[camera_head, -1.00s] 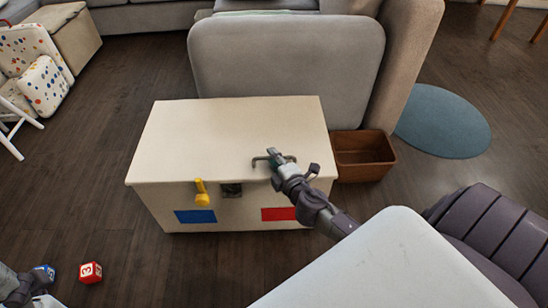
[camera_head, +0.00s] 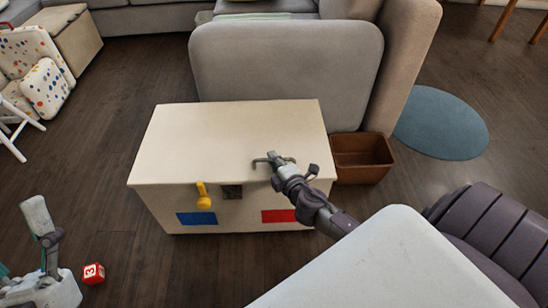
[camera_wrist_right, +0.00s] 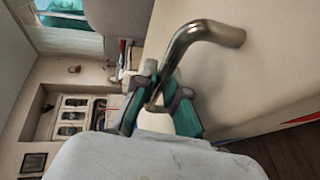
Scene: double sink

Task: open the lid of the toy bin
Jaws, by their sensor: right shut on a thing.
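The toy bin (camera_head: 170,213) is a cream box with blue and red panels on its front. Its flat lid (camera_head: 230,135) looks closed. A metal bar handle (camera_wrist_right: 205,35) stands on the lid; its far part is bare in the right wrist view. My right gripper (camera_head: 276,161) is at the handle near the lid's right front edge. In the right wrist view its teal-padded fingers (camera_wrist_right: 155,100) are shut on one end of the handle. My left arm (camera_head: 48,255) shows at the lower left; its fingers are not clear.
A grey sofa (camera_head: 290,75) stands close behind. A brown open box (camera_head: 362,160) is at the right. A red block (camera_head: 94,273) lies on the floor near my left arm.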

